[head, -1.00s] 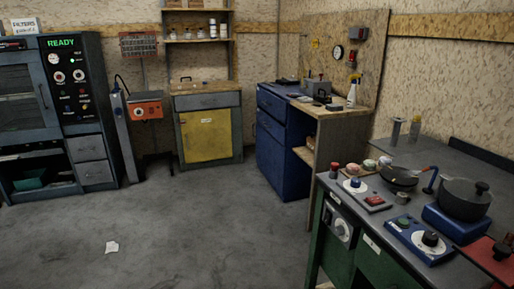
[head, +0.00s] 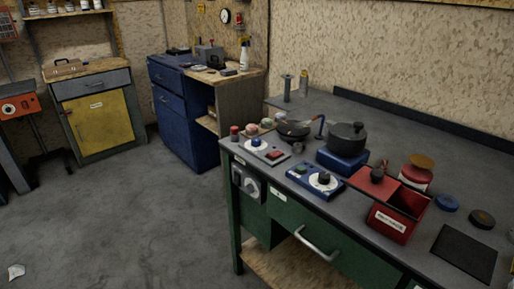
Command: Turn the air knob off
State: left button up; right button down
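Several knobs are in the head view, and none has a label I can read as air. A grey knob (head: 251,187) sits on a plate on the green bench's front left. A blue-and-white dial knob (head: 257,143) is on a grey panel on the bench top. A dark knob on a white dial (head: 324,178) is on a blue control box (head: 303,183). An orange box (head: 18,107) at the far left also has a knob. I cannot tell which is the air knob. Neither of my grippers is in view.
The green bench (head: 325,235) fills the right side. On it are a pan (head: 293,129), a black pot (head: 346,137) and a red bin (head: 397,222). A blue cabinet (head: 180,120) and a yellow-door cabinet (head: 99,120) stand behind. The grey floor at left is open, with a paper scrap (head: 16,271).

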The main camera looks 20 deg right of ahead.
aim_at(255, 142)
jog(key=i+j+z, duration=0.1)
jog(key=z, duration=1.4)
jog(key=j+z, duration=0.8)
jog(key=k+j+z, duration=0.1)
jog(key=j+z, duration=0.3)
jog(key=j, duration=0.25)
